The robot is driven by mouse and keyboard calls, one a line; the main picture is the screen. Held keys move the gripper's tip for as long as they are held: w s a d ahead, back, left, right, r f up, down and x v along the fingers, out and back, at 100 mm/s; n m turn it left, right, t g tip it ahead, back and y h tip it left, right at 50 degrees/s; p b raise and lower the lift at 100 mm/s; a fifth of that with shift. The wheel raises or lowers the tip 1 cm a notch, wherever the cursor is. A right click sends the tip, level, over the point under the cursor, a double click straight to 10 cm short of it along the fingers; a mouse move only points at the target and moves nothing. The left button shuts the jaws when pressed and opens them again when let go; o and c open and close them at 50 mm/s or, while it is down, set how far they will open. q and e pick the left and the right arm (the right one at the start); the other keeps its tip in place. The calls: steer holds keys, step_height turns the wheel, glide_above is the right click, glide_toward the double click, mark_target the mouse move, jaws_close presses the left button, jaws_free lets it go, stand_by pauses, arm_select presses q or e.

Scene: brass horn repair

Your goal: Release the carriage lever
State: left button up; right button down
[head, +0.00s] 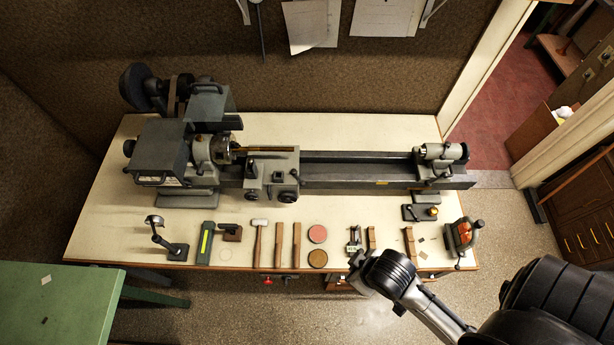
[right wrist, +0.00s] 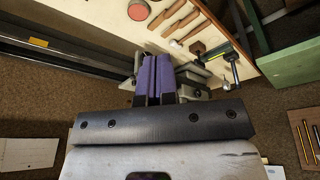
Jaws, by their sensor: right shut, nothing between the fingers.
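The grey lathe carriage (head: 272,172) sits on the dark lathe bed (head: 350,170) in the head view, right of the chuck. It carries a tool post, dark knobs and a short dark handle at its right side (head: 297,176). I cannot tell for sure which of these is the carriage lever. My right gripper (head: 354,262) is over the bench's front edge, right of and in front of the carriage, apart from it. In the right wrist view its two purple-faced fingers (right wrist: 155,65) are together and empty, hiding part of the machine behind them. My left gripper is out of view.
Along the bench front lie a mallet (head: 258,238), wooden tools (head: 296,244) and red (head: 318,233) and brown (head: 317,258) discs. The headstock (head: 175,150) is left, the tailstock (head: 440,155) right. A green table (head: 55,300) stands lower left.

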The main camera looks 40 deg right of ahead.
steer(key=w+d+f+m+g+y+b, duration=0.1)
steer(key=w+d+f+m+y+b, duration=0.25)
steer(key=w+f+m+b, duration=0.35)
steer(key=w+d+f+m+y+b, duration=0.2)
steer(key=f+m+y, duration=0.2)
steer(key=f, duration=0.6)
steer(key=w+d+r+m+t+y+b, duration=0.2)
steer(key=w+d+m+t+b, duration=0.1)
steer(key=w+d+m, duration=0.4)
steer(key=w+d+r+m+t+y+b, duration=0.2)
steer(key=w+d+m, duration=0.4)
steer(key=d+m, duration=0.4)
steer(key=d+t+b, duration=0.1)
steer(key=t, duration=0.1)
steer(key=shift+w+r+t, duration=0.3)
steer(key=shift+w+r, duration=0.05)
steer(key=shift+w, duration=0.05)
steer(key=shift+a+y, duration=0.1)
steer(key=shift+y, duration=0.15)
steer(key=p+x, duration=0.2)
steer(key=x, duration=1.2)
